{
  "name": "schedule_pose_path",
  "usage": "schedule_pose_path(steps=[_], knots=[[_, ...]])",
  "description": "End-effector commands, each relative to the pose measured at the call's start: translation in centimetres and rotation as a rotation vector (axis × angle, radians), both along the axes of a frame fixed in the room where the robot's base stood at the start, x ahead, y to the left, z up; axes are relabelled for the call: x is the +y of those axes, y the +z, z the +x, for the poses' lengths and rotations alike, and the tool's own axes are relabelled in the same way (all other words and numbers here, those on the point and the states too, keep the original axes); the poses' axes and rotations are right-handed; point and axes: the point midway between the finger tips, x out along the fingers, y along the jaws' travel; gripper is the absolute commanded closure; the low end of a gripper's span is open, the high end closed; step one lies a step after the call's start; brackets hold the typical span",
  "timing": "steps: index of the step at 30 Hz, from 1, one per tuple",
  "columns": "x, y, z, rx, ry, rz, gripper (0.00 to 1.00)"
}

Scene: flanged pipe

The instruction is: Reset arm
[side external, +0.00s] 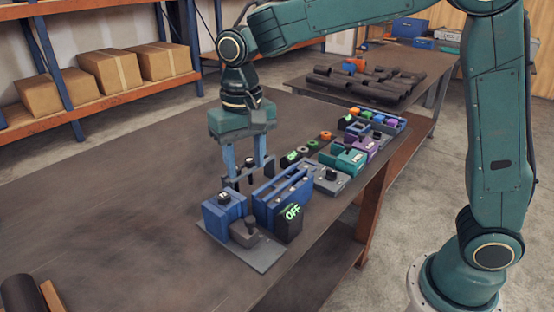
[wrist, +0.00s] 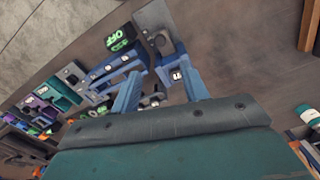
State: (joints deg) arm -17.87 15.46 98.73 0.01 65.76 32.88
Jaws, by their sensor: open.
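My gripper (side external: 245,172) points down over the dark table (side external: 110,185), close behind a blue fixture with a green "OFF" display (side external: 292,212). Its two blue fingers are apart, and I see nothing held between them. In the wrist view my gripper (wrist: 158,88) also shows its fingers spread, with a blue block (wrist: 178,76) near the right fingertip. Small dark parts lie below and between the fingers. Whether the fingers touch the fixture, I cannot tell.
A row of coloured devices, with a teal one (side external: 345,160) and a purple one (side external: 366,146), runs along the table's right edge. Dark pipes (side external: 375,85) lie on a second table behind. Cardboard boxes (side external: 110,70) fill a shelf at the left. The table's left side is mostly clear.

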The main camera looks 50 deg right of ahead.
Motion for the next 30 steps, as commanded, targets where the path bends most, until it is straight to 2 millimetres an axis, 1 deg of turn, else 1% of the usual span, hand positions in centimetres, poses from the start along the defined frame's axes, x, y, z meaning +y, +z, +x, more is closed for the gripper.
schedule_pose_path(steps=[7, 13, 17, 21, 30], knots=[[-0.5, 0.5, -0.5, -0.012, 0.006, 0.004, 0.55], [-2.3, 2.2, -2.2, -0.058, 0.027, 0.015, 0.55], [-3.9, 3.6, -4.1, -0.1, 0.049, 0.023, 0.55], [-5.6, 4.8, -6.5, -0.151, 0.076, 0.027, 0.55], [-8.9, 6.2, -11.8, -0.262, 0.134, 0.02, 0.55]])
